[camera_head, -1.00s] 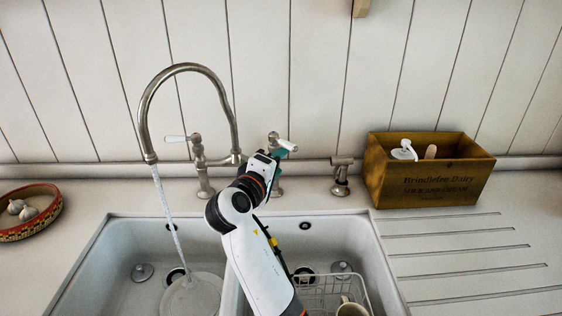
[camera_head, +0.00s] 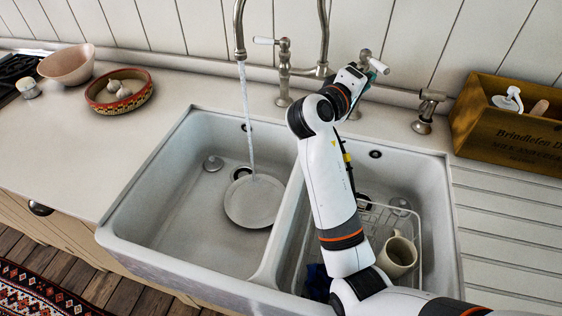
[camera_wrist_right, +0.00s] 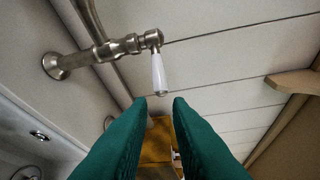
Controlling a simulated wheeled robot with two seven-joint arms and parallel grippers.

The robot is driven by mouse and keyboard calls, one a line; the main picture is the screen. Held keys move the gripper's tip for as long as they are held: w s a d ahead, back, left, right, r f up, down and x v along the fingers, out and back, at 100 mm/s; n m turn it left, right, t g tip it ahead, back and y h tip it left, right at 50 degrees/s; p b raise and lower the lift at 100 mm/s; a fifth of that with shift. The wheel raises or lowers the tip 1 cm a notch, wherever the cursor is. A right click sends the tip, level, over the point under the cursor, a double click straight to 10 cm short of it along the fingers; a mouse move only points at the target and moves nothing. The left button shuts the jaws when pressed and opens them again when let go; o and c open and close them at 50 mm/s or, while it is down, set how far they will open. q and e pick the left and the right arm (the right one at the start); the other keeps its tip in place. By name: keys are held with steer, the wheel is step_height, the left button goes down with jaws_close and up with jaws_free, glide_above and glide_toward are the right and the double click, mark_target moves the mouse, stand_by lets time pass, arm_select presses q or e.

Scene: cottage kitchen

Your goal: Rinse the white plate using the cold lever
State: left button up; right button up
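The white plate (camera_head: 254,202) lies in the left sink basin (camera_head: 170,215). A stream of water (camera_head: 247,120) falls from the metal tap (camera_head: 323,30) onto its upper part. The left lever (camera_head: 265,41) has a white handle. My right gripper (camera_head: 372,70) is at the right lever (camera_head: 383,65), whose handle it partly hides in the head view. In the right wrist view the green fingers of the right gripper (camera_wrist_right: 159,102) are apart, and the lever's white handle (camera_wrist_right: 158,75) is just beyond the gap between their tips, not clasped. My left gripper is not in view.
The right basin holds a wire rack (camera_head: 365,222) with a cream mug (camera_head: 398,254). A wooden box (camera_head: 510,130) stands at the right. A bowl of garlic (camera_head: 118,92) and a pink bowl (camera_head: 67,64) stand on the left counter, with clear room before them.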

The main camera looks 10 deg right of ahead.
mark_target(374, 62)
steer(key=shift+c, duration=1.4)
steer(key=shift+d+n+p, duration=0.3)
steer(key=shift+p, duration=0.05)
jaws_close()
steer(key=s+f+n+t+y+p, duration=0.3)
steer(key=s+n+t+y+p, duration=0.3)
steer(key=n+y, duration=0.7)
steer(key=w+d+r+t+p, duration=0.1)
steer(key=w+d, duration=0.3)
steer(key=w, duration=0.7)
steer(key=shift+n+h+p, duration=0.3)
steer(key=shift+p, duration=0.6)
steer(key=shift+w+r, duration=0.1)
steer(key=shift+d, duration=0.15)
